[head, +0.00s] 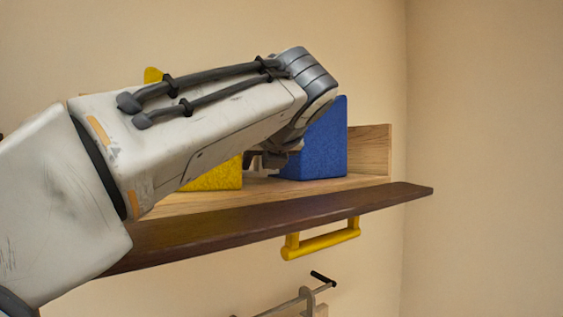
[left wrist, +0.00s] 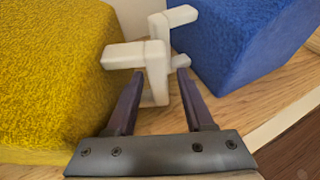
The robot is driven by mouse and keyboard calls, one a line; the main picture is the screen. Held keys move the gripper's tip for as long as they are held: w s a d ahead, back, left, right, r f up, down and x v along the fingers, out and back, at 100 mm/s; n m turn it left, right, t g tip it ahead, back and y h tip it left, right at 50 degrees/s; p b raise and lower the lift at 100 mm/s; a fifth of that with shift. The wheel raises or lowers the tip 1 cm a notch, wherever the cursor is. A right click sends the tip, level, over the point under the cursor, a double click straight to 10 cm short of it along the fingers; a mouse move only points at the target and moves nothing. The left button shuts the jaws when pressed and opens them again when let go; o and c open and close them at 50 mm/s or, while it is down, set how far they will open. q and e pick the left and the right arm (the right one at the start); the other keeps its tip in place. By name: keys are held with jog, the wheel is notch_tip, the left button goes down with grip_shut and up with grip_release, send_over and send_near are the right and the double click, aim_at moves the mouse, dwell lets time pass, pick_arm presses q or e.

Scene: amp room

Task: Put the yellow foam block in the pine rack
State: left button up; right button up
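The yellow foam block (head: 222,180) is partly hidden behind my left arm in the head view. In the left wrist view the yellow foam block (left wrist: 50,75) fills the left side, beside my left gripper. The pine rack (head: 372,150) is pale wood with a low end wall at right; the yellow block appears to rest on its pale floor. My left gripper (left wrist: 158,82) is open, its two dark fingers apart and pointing between the yellow block and a blue one. A white branched piece (left wrist: 156,70) stands at the fingertips; I cannot tell whether they touch it.
A blue foam block (head: 322,140) stands near the rack's right end, close to the gripper. A dark wooden board (head: 340,208) runs along the front, with a yellow handle (head: 322,242) below. A metal rod with a black grip (head: 322,279) is lower down. Bare wall lies right.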

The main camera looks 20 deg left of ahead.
pick_arm(q)
jog(key=shift+r, duration=0.1)
jog(key=shift+s+d, duration=0.15)
jog(key=b+v, duration=0.1)
jog(key=v, duration=1)
jog(key=shift+s, duration=0.3)
jog(key=shift+d+r, duration=0.1)
